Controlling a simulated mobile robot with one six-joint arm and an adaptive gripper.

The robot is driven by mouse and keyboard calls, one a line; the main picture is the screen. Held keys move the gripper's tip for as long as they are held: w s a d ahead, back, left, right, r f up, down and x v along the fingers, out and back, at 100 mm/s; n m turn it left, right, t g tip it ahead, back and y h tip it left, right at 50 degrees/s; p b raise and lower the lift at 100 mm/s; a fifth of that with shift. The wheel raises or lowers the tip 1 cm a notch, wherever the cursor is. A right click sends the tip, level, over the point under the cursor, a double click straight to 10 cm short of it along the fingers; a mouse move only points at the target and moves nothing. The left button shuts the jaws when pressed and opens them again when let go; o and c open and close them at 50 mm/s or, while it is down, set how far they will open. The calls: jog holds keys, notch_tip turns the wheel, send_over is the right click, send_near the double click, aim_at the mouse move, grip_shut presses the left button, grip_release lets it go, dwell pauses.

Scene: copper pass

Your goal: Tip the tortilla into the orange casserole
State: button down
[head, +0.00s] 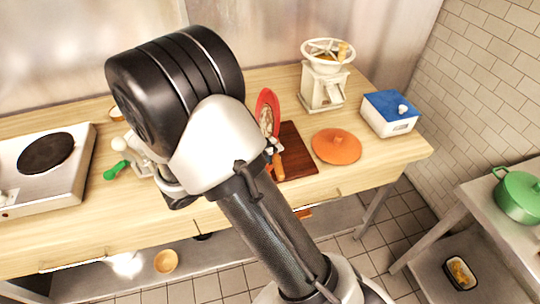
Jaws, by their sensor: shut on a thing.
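A red pan (262,100) with a wooden handle (278,167) is steeply tilted beside my wrist. A pale, brown-spotted round, which looks like the tortilla (267,119), shows against its inner face. My gripper (273,146) is mostly hidden behind my arm; it is shut on the pan at the handle. I cannot make out the open orange casserole; my arm hides part of the counter.
A dark wooden board (297,160) lies on the counter (385,158). A cream mill (325,88) and a blue-lidded white box (390,113) stand at the back right. A hotplate (75,178) and a green-handled item (116,171) are left. A green pot (518,195) stands on the right-hand table.

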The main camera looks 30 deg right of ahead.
jog(key=shift+w+a+f+n+t+h+b, duration=0.25)
jog(key=shift+a+f+n+h+b, duration=0.35)
jog(key=shift+h, duration=0.65)
jog(key=shift+w+a+f+n+t+h+b, duration=0.2)
jog(key=shift+a+f+n+h+b, duration=0.15)
jog(key=shift+a+n+h, duration=0.6)
jog(key=shift+w+a+f+n+t+h+b, duration=0.2)
jog(key=shift+a+f+h+b, duration=0.3)
jog(key=shift+h, duration=1)
jog(key=shift+r, duration=0.1)
notch_tip(320, 180, up, 6)
jog(key=d+p, duration=0.2)
jog(key=p, duration=0.5)
jog(key=shift+s, duration=0.35)
jog(key=shift+a+t, duration=0.15)
jog(key=shift+t, duration=0.1)
